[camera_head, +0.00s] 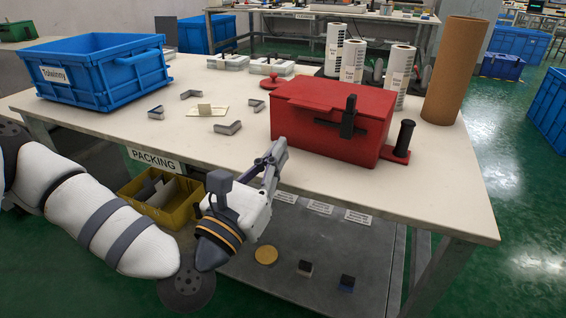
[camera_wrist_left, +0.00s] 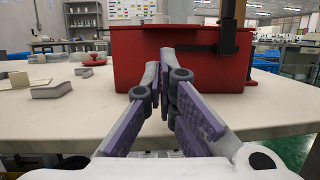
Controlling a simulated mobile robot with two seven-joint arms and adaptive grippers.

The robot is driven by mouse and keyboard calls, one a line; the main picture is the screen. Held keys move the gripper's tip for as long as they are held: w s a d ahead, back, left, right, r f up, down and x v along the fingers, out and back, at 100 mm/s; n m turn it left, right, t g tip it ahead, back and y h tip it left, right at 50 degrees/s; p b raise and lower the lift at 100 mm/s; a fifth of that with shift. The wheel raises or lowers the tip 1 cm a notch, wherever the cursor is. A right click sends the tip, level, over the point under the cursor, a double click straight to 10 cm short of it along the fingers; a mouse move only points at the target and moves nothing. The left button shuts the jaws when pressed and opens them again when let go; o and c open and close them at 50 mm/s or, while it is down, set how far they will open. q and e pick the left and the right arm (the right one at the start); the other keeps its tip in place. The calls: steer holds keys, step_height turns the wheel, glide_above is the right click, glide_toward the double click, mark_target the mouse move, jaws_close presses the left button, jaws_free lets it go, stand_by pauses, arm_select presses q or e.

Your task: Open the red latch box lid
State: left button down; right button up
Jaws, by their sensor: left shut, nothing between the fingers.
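The red latch box (camera_head: 325,125) stands on the packing table with its lid (camera_head: 335,95) down. A black latch (camera_head: 348,117) is upright on its front face. A red base with a black post handle (camera_head: 404,137) sits at the box's right side. My left gripper (camera_head: 276,150) is shut and empty, in front of the box's left front part. In the left wrist view the box (camera_wrist_left: 205,70) fills the area beyond the closed fingers (camera_wrist_left: 166,55), and the latch (camera_wrist_left: 228,38) is to their right. I cannot tell whether the fingertips touch the box. My right gripper is not in view.
A blue crate (camera_head: 75,88) stands at the table's left. Grey brackets (camera_head: 228,128) lie between it and the box. White label rolls (camera_head: 398,75) and a tall brown tube (camera_head: 455,72) stand behind and right. A yellow bin (camera_head: 165,208) is below the table edge.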

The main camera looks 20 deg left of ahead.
mark_target(305, 115)
arm_select(q)
steer(key=x, duration=0.7)
steer(key=shift+w+d, duration=0.1)
steer(key=shift+w, duration=0.1)
